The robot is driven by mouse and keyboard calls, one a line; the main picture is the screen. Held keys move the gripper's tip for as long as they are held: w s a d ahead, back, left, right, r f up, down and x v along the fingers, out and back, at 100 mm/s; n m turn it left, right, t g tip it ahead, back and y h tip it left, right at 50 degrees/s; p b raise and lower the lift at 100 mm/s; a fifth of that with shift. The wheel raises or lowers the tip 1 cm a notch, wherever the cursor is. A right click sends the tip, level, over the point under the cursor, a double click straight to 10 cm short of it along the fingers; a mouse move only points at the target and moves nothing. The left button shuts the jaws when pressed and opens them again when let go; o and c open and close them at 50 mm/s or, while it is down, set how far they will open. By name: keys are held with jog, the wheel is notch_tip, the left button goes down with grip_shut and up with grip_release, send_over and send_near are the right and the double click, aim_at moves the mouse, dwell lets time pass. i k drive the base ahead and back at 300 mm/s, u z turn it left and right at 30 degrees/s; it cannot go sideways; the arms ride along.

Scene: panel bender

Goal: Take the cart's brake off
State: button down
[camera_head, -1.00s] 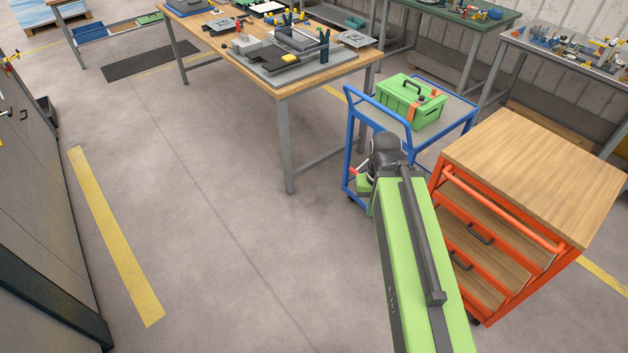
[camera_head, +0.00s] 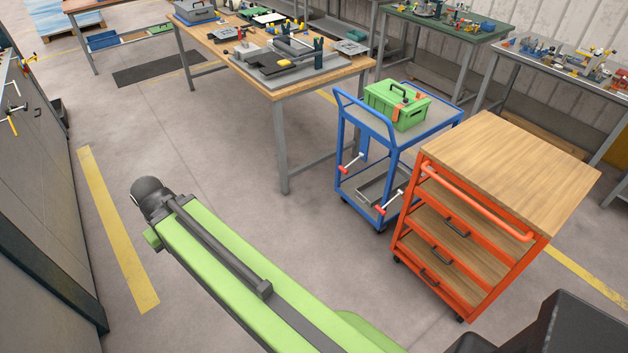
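A blue two-shelf cart (camera_head: 393,144) stands right of the middle, between the wooden workbench and an orange cabinet. A lever with a red and white end (camera_head: 350,166) sits on its near left side. A similar lever (camera_head: 388,204) sits lower on its right side. I cannot tell which of them, if either, is the brake or how it is set. A green toolbox (camera_head: 397,106) with orange latches lies on the cart's top shelf. My green arm reaches across the lower left, away from the cart. My gripper is not visible.
The orange wheeled cabinet (camera_head: 470,240) with a wooden top stands right beside the cart. The workbench (camera_head: 285,90), loaded with tools, is behind and left of it. A dark cabinet (camera_head: 35,190) lines the left edge. The floor in the middle is clear.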

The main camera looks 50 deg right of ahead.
aim_at(343, 170)
jog(key=z, duration=0.05)
jog(key=i, duration=1)
jog(key=u, duration=0.1)
